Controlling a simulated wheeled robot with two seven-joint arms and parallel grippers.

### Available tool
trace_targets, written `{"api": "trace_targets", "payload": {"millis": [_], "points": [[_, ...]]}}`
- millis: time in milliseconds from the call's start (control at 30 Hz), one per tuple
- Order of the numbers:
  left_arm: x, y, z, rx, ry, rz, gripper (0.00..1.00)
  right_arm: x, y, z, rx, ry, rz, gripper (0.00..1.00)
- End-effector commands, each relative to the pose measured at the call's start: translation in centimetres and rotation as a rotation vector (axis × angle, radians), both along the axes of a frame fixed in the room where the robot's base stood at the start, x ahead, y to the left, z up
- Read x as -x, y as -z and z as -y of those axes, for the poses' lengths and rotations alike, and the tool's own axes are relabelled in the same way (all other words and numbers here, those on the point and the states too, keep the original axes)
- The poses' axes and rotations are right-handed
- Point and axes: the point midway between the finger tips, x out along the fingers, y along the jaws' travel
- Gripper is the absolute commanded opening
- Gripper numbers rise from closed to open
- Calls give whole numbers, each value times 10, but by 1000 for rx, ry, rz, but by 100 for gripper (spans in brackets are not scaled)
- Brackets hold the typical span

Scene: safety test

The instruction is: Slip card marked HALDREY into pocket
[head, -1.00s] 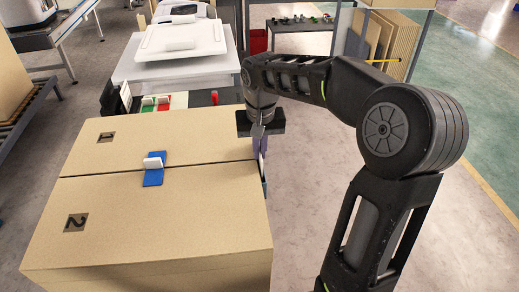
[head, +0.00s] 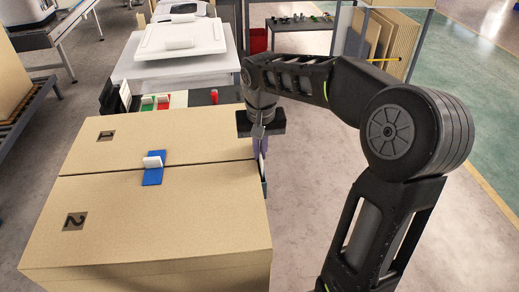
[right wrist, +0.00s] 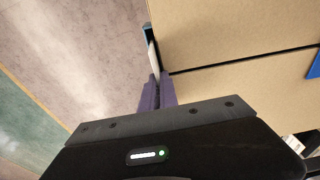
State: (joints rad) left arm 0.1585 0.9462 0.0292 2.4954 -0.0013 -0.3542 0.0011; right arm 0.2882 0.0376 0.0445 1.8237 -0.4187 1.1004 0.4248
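My right gripper (head: 261,142) points down beside the right side of the cardboard boxes. Its purple fingers are close together in the right wrist view (right wrist: 157,92). A thin white card (right wrist: 154,60), seen nearly edge-on, extends from between the fingertips, and they look shut on it. Its marking is not readable. A narrow dark teal-edged holder, apparently the pocket (right wrist: 148,31), is at the box side by the card's far end. I cannot tell whether the card is inside it. My left gripper is not in view.
Green (head: 147,104) and red (head: 165,101) holders stand behind. Open floor (head: 310,200) lies right of the boxes.

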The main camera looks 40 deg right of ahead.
Motion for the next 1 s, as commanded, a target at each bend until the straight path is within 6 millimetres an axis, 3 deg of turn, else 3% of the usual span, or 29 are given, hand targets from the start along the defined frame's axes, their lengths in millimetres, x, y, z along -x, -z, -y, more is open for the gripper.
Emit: {"api": "trace_targets", "payload": {"millis": [533, 600, 833, 1000], "points": [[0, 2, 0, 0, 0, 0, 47, 8, 5, -4, -6, -1, -18, 0], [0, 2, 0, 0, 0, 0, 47, 8, 5, -4, -6, -1, -18, 9], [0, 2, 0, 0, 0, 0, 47, 7, 5, -5, -8, -2, -18, 28], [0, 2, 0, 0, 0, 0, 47, 6, 5, -6, -10, -4, -16, 29]]}}
